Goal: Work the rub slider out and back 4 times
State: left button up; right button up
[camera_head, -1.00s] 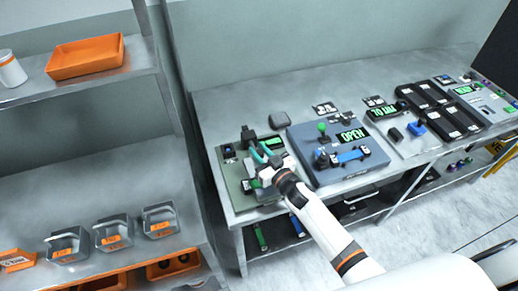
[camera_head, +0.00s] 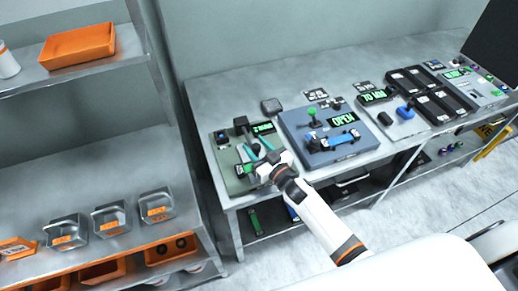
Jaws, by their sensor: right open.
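The rub station is a grey-green panel (camera_head: 226,174) at the left end of the long bench. It carries a black upright part (camera_head: 241,125) and a small display (camera_head: 263,128) with green text that seems to start with 2. My right gripper (camera_head: 257,153) is over the middle of this panel, its teal fingers apart. The rub slider cannot be told clearly from the small parts around the fingers, and my gripper hides part of the panel. I cannot tell whether the fingers touch anything. My left gripper is not in view.
A blue-grey station (camera_head: 297,127) with a green-knobbed lever and an OPEN display (camera_head: 343,119) stands just right. Shelving (camera_head: 120,146) with clear bins and an orange tray (camera_head: 78,45) stands left, across a narrow gap.

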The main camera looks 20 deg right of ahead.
jog(key=b+v, duration=0.3)
jog(key=v, duration=0.9)
